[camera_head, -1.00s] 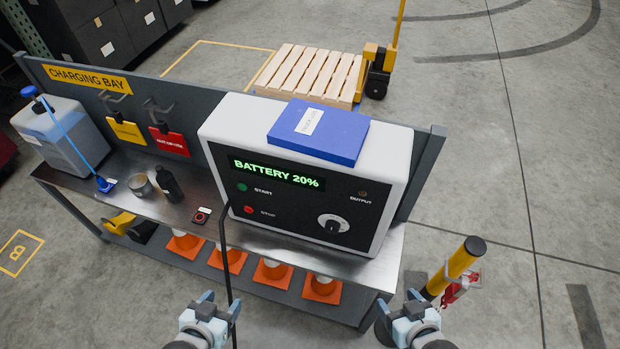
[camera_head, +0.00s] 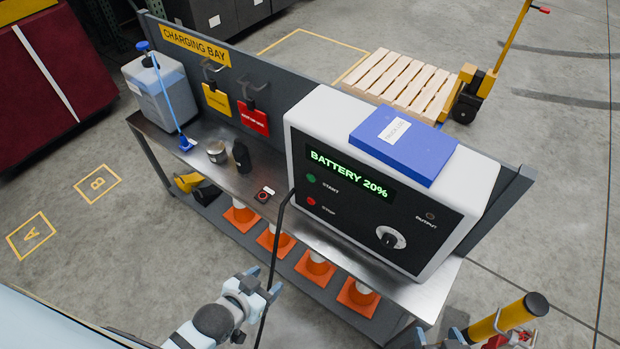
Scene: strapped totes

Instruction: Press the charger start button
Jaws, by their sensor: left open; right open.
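The charger (camera_head: 470,190) is a white box with a black front panel on the metal bench. Its display (camera_head: 350,172) reads "BATTERY 20%". The green start button (camera_head: 311,178) is at the panel's left, above the red stop button (camera_head: 311,201). A dial (camera_head: 390,237) is at the lower right. My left gripper (camera_head: 264,284) is open and empty in front of the bench, below and left of the buttons, apart from the charger. My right gripper (camera_head: 440,340) is at the bottom edge, partly cut off, open, near the yellow post.
A blue book (camera_head: 404,143) lies on the charger. A black cable (camera_head: 273,262) hangs in front of the bench (camera_head: 325,245) near my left gripper. A jug (camera_head: 152,92), a tin and a dark bottle stand at left. Orange cones (camera_head: 315,266) sit below. A yellow post (camera_head: 510,315) stands right.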

